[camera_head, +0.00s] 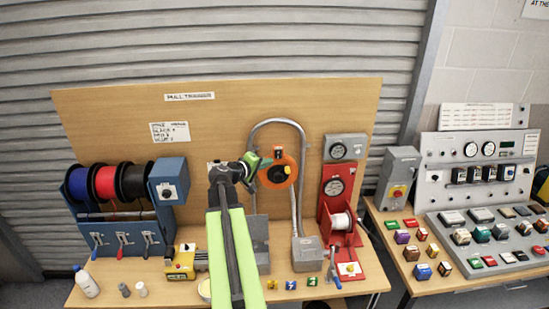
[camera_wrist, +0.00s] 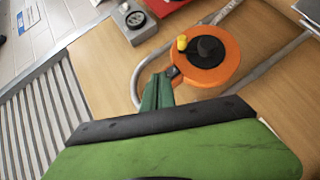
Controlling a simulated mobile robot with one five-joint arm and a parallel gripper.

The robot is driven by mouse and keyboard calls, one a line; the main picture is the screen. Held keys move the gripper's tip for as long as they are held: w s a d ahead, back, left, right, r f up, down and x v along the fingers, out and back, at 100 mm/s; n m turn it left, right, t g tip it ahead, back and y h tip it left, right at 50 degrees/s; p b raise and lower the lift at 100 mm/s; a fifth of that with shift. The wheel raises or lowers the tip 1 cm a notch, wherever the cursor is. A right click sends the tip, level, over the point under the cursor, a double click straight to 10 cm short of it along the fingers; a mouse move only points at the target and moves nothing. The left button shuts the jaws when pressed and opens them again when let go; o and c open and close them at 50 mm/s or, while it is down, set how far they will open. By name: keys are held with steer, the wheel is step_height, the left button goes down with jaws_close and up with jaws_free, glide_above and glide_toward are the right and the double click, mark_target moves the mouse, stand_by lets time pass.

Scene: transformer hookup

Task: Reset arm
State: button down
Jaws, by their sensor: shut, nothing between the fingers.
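My arm (camera_head: 235,262), lime green and black, reaches up from the bottom middle of the head view. My gripper (camera_head: 256,163) is at its far end, in front of the upright wooden board (camera_head: 110,108). In the wrist view my gripper's dark green fingers (camera_wrist: 159,90) are together with nothing between them. Their tips are close to the rim of an orange disc (camera_head: 285,160) with a black hub and a yellow knob. It also shows in the wrist view (camera_wrist: 205,72). I cannot tell whether the tips touch it.
Blue, red and black spools (camera_head: 104,183) stand at the left. A grey looped pipe (camera_head: 303,150) rises behind the disc to a grey box (camera_head: 308,250). A red winder (camera_head: 342,200) stands right of it. A control console (camera_head: 480,190) is on the right table. Small coloured blocks (camera_head: 290,284) line the front.

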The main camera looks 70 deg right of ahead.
steer(key=shift+w+a+r, duration=0.15)
steer(key=shift+a+r, duration=0.1)
steer(key=shift+a, duration=0.2)
